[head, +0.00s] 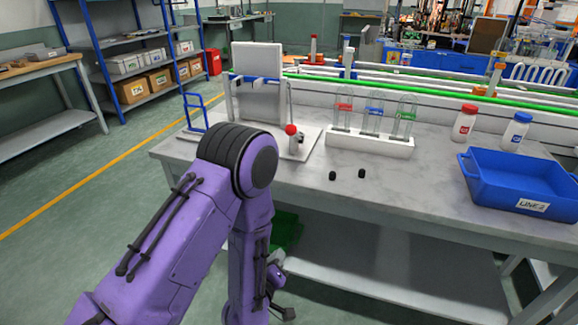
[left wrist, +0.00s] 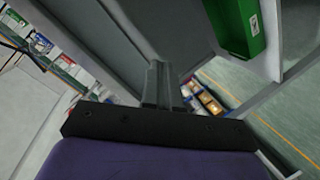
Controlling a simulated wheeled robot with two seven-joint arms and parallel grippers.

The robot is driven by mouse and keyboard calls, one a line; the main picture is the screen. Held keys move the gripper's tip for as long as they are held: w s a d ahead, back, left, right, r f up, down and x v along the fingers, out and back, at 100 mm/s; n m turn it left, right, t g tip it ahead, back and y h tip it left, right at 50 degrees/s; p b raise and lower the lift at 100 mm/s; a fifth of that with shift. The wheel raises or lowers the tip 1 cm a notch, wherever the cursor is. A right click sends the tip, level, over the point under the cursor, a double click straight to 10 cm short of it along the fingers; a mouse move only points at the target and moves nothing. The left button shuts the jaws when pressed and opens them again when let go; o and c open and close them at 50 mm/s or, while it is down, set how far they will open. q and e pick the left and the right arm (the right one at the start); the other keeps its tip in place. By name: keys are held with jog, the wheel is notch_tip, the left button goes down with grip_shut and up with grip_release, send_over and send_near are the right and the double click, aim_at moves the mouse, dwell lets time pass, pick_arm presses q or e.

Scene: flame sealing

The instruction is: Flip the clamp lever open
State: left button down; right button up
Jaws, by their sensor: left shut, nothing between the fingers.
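The clamp fixture (head: 257,90) stands at the left end of the bench, with a grey upright plate and blue brackets. A lever with a red ball knob (head: 291,130) is at its right front; part of the fixture is hidden by my arm. Whether the lever is open or shut I cannot tell. My left gripper (head: 283,306) hangs low in front of the bench, below the tabletop and well apart from the lever. In the left wrist view its fingers (left wrist: 157,80) are together and empty. My right gripper is out of view.
Glass tubes stand in a white rack (head: 370,145) right of the fixture. Two black caps (head: 347,174) lie in front. Two bottles (head: 465,122) and a blue tray (head: 520,170) are at the right. A green bin (left wrist: 237,28) sits below the tabletop. The bench's front edge lies above my gripper.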

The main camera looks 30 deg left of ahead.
pick_arm(q)
jog(key=w+r+n+t+y+b, duration=0.2)
jog(key=r+n+t+y, duration=0.1)
jog(key=r+n, duration=0.3)
jog(key=w+a+r+n+t+y+b, duration=0.1)
jog(key=w+r+n+t+y+b, duration=0.2)
jog(key=r, duration=0.7)
jog(key=n+t, duration=0.2)
jog(key=n, duration=0.1)
jog(key=shift+a+r+y, duration=0.3)
jog(key=shift+r, duration=0.1)
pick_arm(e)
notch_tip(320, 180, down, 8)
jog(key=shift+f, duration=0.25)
pick_arm(q)
jog(key=p, duration=0.5)
send_near(290, 135)
jog(key=x, duration=0.6)
jog(key=shift+w+a+r, duration=0.15)
jog(key=shift+w+r, duration=0.1)
jog(key=shift+w, duration=0.15)
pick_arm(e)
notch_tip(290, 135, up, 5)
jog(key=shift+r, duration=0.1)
